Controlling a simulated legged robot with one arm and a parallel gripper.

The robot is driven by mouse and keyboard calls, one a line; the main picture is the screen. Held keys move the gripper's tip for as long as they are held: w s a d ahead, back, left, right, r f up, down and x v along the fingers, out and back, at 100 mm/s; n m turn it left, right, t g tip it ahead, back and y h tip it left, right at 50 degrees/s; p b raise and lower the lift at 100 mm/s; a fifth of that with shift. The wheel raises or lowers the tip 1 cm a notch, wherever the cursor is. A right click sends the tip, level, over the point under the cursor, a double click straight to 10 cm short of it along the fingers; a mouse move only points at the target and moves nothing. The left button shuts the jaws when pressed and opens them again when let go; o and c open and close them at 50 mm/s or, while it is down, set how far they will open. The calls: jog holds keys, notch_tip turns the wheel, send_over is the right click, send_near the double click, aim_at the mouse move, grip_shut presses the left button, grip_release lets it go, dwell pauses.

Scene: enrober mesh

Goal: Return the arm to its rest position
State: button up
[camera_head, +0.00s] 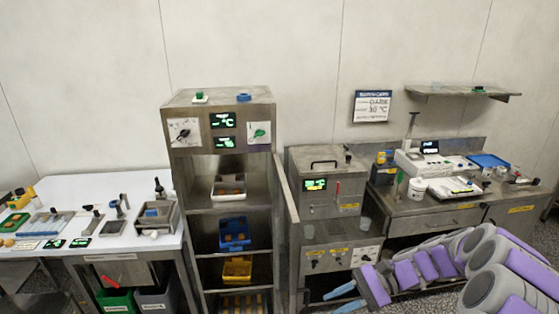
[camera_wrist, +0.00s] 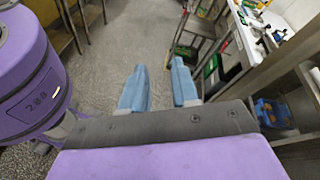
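My gripper (camera_head: 344,298) shows at the lower middle of the head view, at the end of my purple and grey arm, which comes in from the lower right. Its two blue fingers point left, in front of the steel machine's base. In the wrist view my gripper (camera_wrist: 160,90) has its two blue fingers apart with bare speckled floor between them. It is open and holds nothing.
A steel rack (camera_head: 189,225) with blue and yellow bins stands left of a steel machine (camera_head: 300,187). A white-topped table (camera_head: 95,187) is at left. A steel bench (camera_head: 400,207) is at right. Open floor (camera_wrist: 130,45) lies beyond my fingers.

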jog(key=s+a+r+n+g+h, duration=0.1)
jog(key=s+a+r+n+h, duration=0.2)
jog(key=s, duration=0.4)
jog(key=s+a+r+n+g+h, duration=0.1)
jog(key=s+a+r+n+h, duration=0.2)
jog(key=s, duration=0.4)
jog(key=s+d+n+t+h, duration=0.1)
jog(key=s+d+n+h, duration=0.1)
jog(key=s, duration=0.5)
jog(key=s+d+f+n+t+h, duration=0.1)
jog(key=s+d+n+t+h, duration=0.1)
jog(key=s+d+h, duration=0.2)
jog(key=s+h, duration=0.2)
jog(key=shift+s+n, duration=0.3)
jog(key=shift+s, duration=0.05)
